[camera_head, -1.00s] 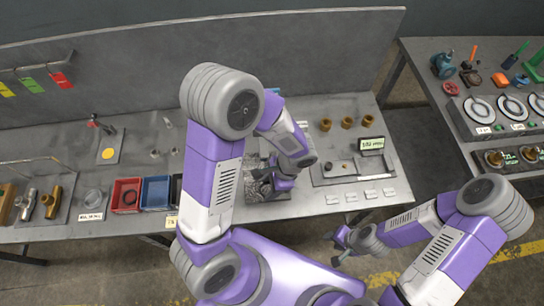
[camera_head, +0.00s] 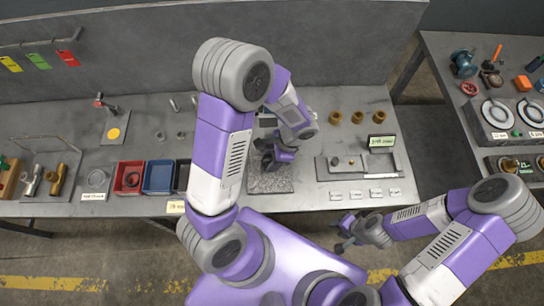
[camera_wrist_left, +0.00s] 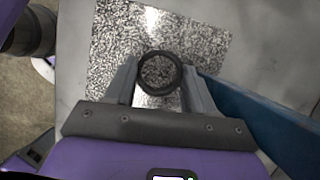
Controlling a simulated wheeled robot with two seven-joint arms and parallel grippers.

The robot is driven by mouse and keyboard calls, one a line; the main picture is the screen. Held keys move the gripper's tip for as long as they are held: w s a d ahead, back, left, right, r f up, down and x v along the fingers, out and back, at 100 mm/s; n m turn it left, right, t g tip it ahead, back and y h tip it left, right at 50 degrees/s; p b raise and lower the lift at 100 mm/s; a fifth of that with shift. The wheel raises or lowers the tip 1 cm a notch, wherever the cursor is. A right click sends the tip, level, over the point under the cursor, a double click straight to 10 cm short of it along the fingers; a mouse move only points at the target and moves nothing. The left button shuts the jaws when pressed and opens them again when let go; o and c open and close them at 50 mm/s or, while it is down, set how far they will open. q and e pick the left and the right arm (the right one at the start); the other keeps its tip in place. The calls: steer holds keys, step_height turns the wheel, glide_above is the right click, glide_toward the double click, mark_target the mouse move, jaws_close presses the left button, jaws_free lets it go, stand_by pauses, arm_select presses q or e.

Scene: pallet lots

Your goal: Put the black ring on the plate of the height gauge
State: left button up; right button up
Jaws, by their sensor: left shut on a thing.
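My left gripper (camera_head: 268,162) is shut on a black ring (camera_wrist_left: 142,74). In the left wrist view the ring sits between the fingertips, its opening showing the speckled surface behind it. The speckled grey plate (camera_head: 270,185), which I take for the height gauge's plate, lies on the bench below the left gripper; it also shows in the left wrist view (camera_wrist_left: 205,38). The gap between ring and plate cannot be told. My arm hides the back of the plate and much of what stands there. My right gripper (camera_head: 345,232) is open and empty, in front of the bench.
Red (camera_head: 129,178) and blue (camera_head: 159,177) bins stand left of the plate. A grey panel closes the back.

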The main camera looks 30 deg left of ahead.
arm_select(q)
steer(key=shift+f+b, duration=0.55)
steer(key=shift+f, duration=0.05)
steer(key=o, duration=0.7)
steer(key=shift+r+p, duration=0.55)
steer(key=p+v, duration=0.2)
steer(key=v, duration=1)
steer(key=shift+r+p, duration=0.15)
steer(key=shift+p, duration=0.2)
